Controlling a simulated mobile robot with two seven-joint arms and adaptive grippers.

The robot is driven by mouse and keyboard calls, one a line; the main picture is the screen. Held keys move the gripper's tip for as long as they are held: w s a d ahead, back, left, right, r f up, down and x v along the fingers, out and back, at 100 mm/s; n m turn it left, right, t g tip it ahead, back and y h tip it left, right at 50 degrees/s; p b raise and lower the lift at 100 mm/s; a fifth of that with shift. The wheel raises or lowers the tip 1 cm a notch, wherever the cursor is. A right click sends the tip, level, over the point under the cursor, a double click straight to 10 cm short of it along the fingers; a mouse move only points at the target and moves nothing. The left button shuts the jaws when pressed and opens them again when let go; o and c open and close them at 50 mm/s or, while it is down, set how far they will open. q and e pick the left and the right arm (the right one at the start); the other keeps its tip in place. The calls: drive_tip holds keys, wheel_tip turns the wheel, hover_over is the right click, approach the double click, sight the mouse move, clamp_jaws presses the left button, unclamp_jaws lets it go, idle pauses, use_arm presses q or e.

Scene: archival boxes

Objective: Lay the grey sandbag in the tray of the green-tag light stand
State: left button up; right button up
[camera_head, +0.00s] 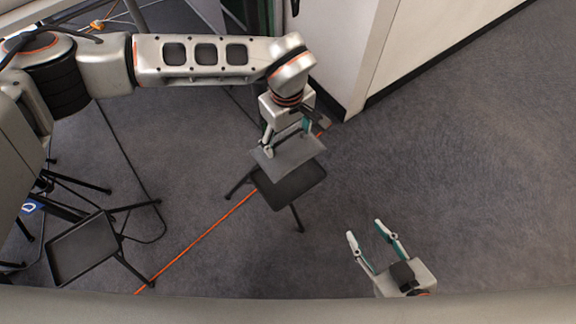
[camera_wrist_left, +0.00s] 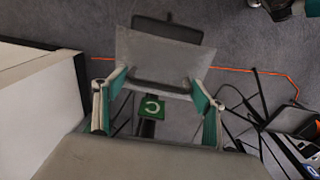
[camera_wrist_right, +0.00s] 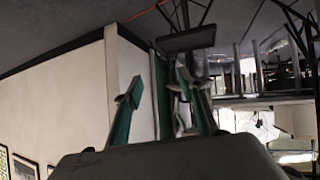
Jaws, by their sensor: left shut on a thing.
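The grey sandbag (camera_head: 290,155) is a flat grey slab. My left gripper (camera_head: 287,142) is shut on its near edge, and the left wrist view shows the bag (camera_wrist_left: 165,62) spanning the two fingers (camera_wrist_left: 158,86). The bag overlaps the dark tray (camera_head: 292,190) of a light stand; I cannot tell whether they touch. A green tag (camera_wrist_left: 152,107) shows on this stand in the left wrist view, and the tray's far edge (camera_wrist_left: 167,28) shows beyond the bag. My right gripper (camera_head: 365,229) is open and empty, to the lower right of the tray.
A second stand with an empty dark tray (camera_head: 82,248) is at the lower left, with a blue tag (camera_head: 28,207) near it. An orange cable (camera_head: 205,232) crosses the carpet. A white wall corner (camera_head: 345,60) stands behind the left gripper. The carpet at right is clear.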

sight(288, 146)
use_arm(q)
wheel_tip(288, 146, down, 6)
drive_tip(key=shift+s+f+b, duration=0.1)
drive_tip(key=shift+f+b, duration=0.15)
drive_tip(key=shift+b, duration=0.5)
wheel_tip(288, 146, down, 8)
drive_tip(key=b, duration=0.2)
drive_tip(key=shift+b, duration=0.3)
drive_tip(key=shift+w+f, duration=0.2)
drive_tip(key=shift+f, duration=0.25)
use_arm(e)
drive_tip(key=w+a+r+m+t+y, duration=0.1)
drive_tip(key=w+a+r, duration=0.1)
drive_tip(key=a+r, duration=0.1)
drive_tip(key=shift+w+a+r, duration=0.25)
drive_tip(key=shift+a+r, duration=0.15)
drive_tip(key=shift+a, duration=0.15)
